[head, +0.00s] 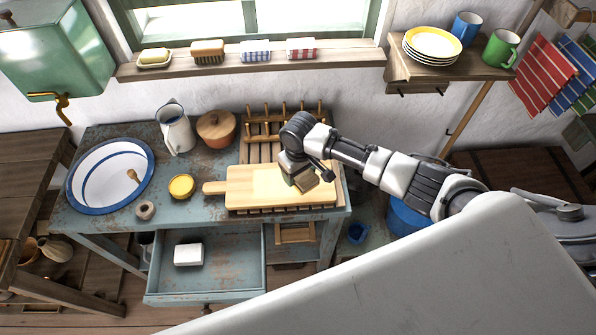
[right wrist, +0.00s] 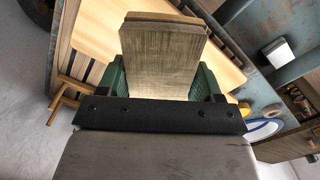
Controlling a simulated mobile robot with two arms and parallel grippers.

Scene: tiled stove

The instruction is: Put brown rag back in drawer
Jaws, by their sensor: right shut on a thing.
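My right gripper (head: 296,180) is shut on the brown rag (head: 307,183), a flat folded piece. It is above the right part of a wooden cutting board (head: 240,190). In the right wrist view the rag (right wrist: 163,55) sticks out between the green fingers of the gripper (right wrist: 160,75). The drawer (head: 228,287) of the blue-grey table is pulled open, below and left of the gripper. A white block (head: 188,254) lies in its left part, and the rest of its floor is bare. My left gripper is not in view.
A white basin with blue rim (head: 85,185), a yellow bowl (head: 181,186), a white jug (head: 176,130) and a lidded pot (head: 217,130) stand on the table (head: 175,212). A wooden dish rack (head: 262,130) stands behind the board. My large white body part covers the lower right.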

